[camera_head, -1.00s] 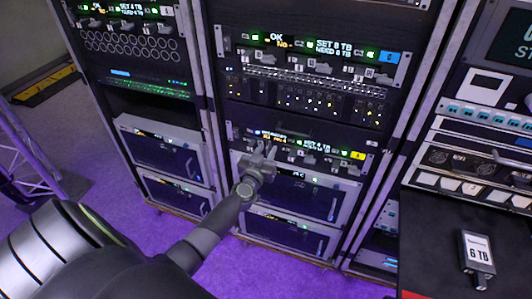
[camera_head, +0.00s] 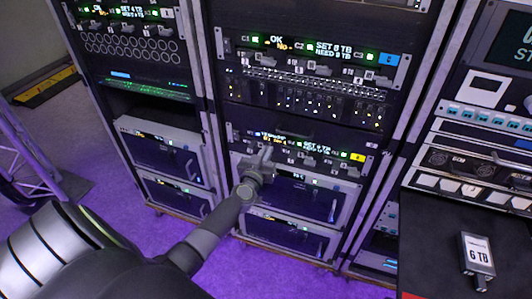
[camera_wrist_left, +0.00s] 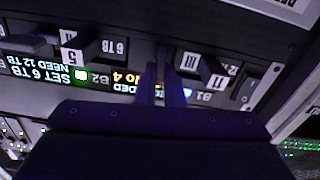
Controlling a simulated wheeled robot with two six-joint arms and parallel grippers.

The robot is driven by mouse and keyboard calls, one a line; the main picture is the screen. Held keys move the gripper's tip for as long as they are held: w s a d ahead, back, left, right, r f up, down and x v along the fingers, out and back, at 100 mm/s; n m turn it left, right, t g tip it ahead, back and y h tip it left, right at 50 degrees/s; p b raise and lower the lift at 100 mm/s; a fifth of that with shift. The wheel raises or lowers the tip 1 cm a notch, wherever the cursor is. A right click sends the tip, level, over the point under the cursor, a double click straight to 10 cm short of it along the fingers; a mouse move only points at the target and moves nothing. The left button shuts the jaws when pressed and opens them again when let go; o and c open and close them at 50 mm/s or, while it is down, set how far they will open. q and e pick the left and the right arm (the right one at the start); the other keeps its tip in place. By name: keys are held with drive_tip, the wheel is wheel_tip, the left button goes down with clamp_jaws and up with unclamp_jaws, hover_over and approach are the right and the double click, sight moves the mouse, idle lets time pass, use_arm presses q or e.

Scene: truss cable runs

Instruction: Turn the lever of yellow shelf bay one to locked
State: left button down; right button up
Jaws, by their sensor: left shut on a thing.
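The yellow shelf (camera_head: 358,157) is the lower lit panel of the middle rack, marked by a yellow tag at its right end. My left gripper (camera_head: 264,153) is at the left part of this panel, in front of bay one. In the left wrist view the panel appears upside down, with a B1 label (camera_wrist_left: 205,97) beside the fingers. The left gripper (camera_wrist_left: 161,75) is shut there on a narrow dark lever, mostly hidden between the fingers. The lever's exact angle cannot be told. My right gripper is not in view.
A similar shelf with a blue tag (camera_head: 387,59) is above. Drawer units with handles (camera_head: 296,190) are below the yellow shelf. A dark cartridge labelled 6 TB (camera_head: 477,255) lies on the black surface at right. In the wrist view another lever (camera_wrist_left: 88,47) is left of the fingers.

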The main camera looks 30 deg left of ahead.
use_arm(q)
drive_tip(key=shift+s+a+f+n, duration=0.1)
drive_tip(key=shift+a+f+n, duration=0.1)
drive_tip(key=shift+n, duration=2.55)
drive_tip(key=shift+w+a+f+n, duration=0.1)
drive_tip(key=shift+f+n, duration=0.1)
drive_tip(key=shift+n, duration=2.6)
drive_tip(key=shift+s+a+f+n, duration=0.1)
drive_tip(key=shift+a+f+n, duration=0.1)
drive_tip(key=shift+n, duration=2.55)
drive_tip(key=c, duration=1.6)
unclamp_jaws()
drive_tip(key=shift+o, duration=0.2)
drive_tip(key=v, duration=1.7)
drive_tip(key=shift+s+d, duration=0.15)
drive_tip(key=shift+s, duration=0.05)
